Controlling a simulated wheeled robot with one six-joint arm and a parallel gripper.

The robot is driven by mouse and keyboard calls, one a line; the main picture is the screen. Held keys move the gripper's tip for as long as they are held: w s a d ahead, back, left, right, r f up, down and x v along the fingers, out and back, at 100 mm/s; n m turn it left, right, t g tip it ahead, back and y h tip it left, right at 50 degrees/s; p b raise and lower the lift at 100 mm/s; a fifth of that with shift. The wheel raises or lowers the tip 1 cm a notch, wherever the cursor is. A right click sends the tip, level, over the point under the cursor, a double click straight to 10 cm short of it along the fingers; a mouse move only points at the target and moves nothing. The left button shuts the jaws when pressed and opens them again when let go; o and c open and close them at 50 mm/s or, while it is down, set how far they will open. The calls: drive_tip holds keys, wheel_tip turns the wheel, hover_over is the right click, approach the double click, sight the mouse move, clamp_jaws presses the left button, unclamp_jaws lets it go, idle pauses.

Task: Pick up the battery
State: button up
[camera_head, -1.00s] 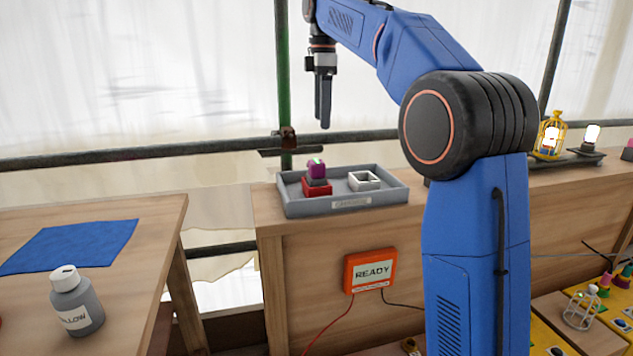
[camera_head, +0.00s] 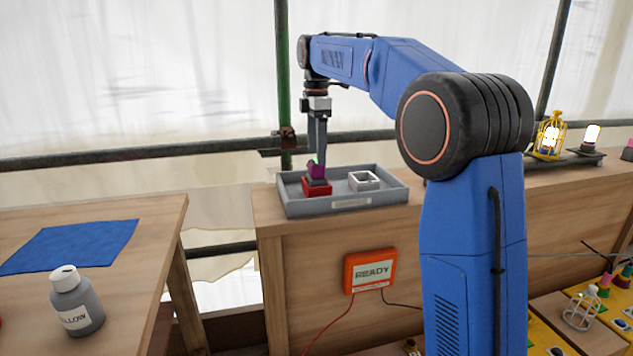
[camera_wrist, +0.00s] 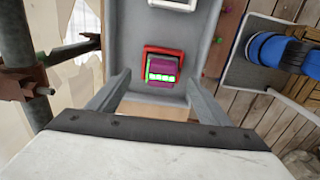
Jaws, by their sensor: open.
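The battery (camera_head: 316,171) is a purple block with green lights on top. It stands in a red holder (camera_head: 317,188) in the left part of a grey tray (camera_head: 346,205). In the wrist view, the battery (camera_wrist: 162,69) lies ahead of my jaws, between their lines, with the red holder (camera_wrist: 147,50) around it. My gripper (camera_head: 317,158) points down just above the battery and partly overlaps it in the head view. In the wrist view my gripper (camera_wrist: 160,77) is open, with two grey fingers apart and nothing between them. Contact with the battery does not show.
A white square holder (camera_head: 364,181) sits in the tray's right part. A green pole (camera_head: 284,90) and a horizontal rail (camera_head: 180,150) stand behind the tray. An orange READY box (camera_head: 370,271) hangs below. A bottle (camera_head: 76,302) and blue cloth (camera_head: 70,246) are on the left table.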

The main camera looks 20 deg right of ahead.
sight(316, 170)
drive_tip(key=shift+s+f, duration=0.15)
drive_tip(key=shift+f, duration=3.2)
drive_tip(key=c, duration=1.4)
drive_tip(key=shift+r, duration=0.1)
drive_tip(key=shift+c, duration=0.2)
